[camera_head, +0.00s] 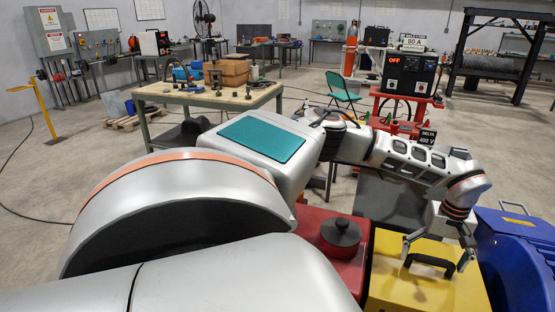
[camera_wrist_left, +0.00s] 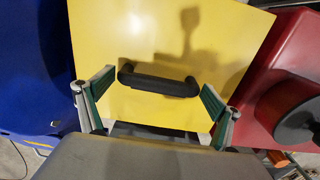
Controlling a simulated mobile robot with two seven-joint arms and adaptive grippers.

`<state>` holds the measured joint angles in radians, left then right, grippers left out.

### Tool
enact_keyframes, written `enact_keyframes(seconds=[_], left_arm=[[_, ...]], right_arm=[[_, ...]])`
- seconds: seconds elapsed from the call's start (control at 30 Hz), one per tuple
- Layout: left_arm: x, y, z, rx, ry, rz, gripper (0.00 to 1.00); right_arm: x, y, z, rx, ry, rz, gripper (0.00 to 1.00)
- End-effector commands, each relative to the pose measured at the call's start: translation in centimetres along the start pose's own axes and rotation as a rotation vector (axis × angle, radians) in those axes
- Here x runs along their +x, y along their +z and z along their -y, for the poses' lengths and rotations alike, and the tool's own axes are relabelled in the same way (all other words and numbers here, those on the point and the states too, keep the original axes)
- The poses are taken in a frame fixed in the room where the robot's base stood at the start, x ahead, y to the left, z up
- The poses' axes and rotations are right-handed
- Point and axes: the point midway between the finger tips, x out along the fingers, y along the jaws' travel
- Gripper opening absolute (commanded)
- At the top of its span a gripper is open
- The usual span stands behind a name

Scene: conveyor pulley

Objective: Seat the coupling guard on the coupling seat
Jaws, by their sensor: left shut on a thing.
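The yellow coupling guard (camera_head: 425,288) is a boxy cover with a black handle (camera_head: 432,264) on top. It sits between a red unit and a blue unit. My left gripper (camera_head: 437,250) is over its top, one finger at each end of the handle, and shut on it. In the left wrist view the guard (camera_wrist_left: 150,45) fills the middle, with the handle (camera_wrist_left: 158,82) between the green-padded fingers of my gripper (camera_wrist_left: 158,92). The coupling seat cannot be made out. Whether the guard rests or hangs slightly raised cannot be told. My right gripper is not in view.
The red unit (camera_head: 318,225) with a black round knob (camera_head: 340,234) is left of the guard. The blue unit (camera_head: 520,255) is close on its right. A red power cart (camera_head: 405,85) stands behind. A worktable (camera_head: 205,100) with boxes is farther back left.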

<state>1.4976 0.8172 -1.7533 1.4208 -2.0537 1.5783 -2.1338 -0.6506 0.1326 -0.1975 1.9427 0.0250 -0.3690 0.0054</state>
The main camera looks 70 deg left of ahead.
Motion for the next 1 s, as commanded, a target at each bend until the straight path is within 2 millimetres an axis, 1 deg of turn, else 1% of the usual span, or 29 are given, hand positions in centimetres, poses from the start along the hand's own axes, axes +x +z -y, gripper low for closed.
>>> enact_keyframes(seconds=[1.0], left_arm=[[0.9,0.0,-0.1,0.0,0.004,-0.001,0.36]], right_arm=[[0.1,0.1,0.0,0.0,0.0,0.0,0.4]])
